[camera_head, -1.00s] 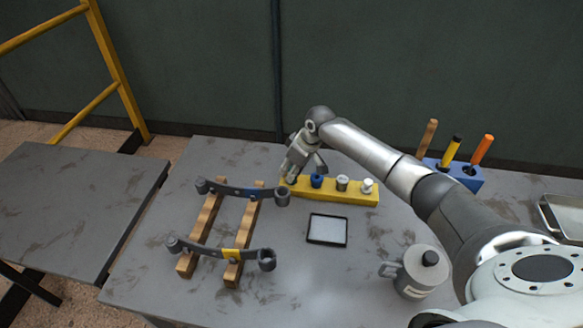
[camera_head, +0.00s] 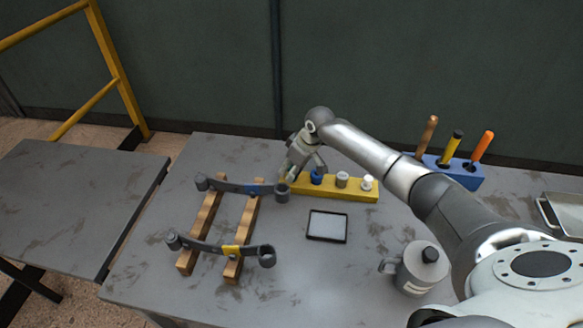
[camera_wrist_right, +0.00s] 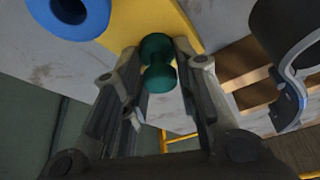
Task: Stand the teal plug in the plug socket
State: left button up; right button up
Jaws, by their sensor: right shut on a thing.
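My right gripper (camera_head: 293,177) is at the left end of the yellow block (camera_head: 340,190). In the right wrist view, its fingers (camera_wrist_right: 157,92) are shut on the teal plug (camera_wrist_right: 158,68), a dark green piece with a narrow waist. The plug shows in front of the end of the yellow block; I cannot tell whether it touches the block. In the head view the fingers hide the plug. A blue piece (camera_head: 316,178), a grey piece (camera_head: 342,180) and a white piece (camera_head: 367,184) stand in the block. I cannot tell which opening is the plug socket.
Two dark leaf springs (camera_head: 240,187) (camera_head: 207,248) with ringed ends lie across wooden rails (camera_head: 245,217), left of the block. Bare table lies in front of the pad.

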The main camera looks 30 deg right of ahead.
jog(key=o, duration=1.1)
jog(key=v, duration=1.2)
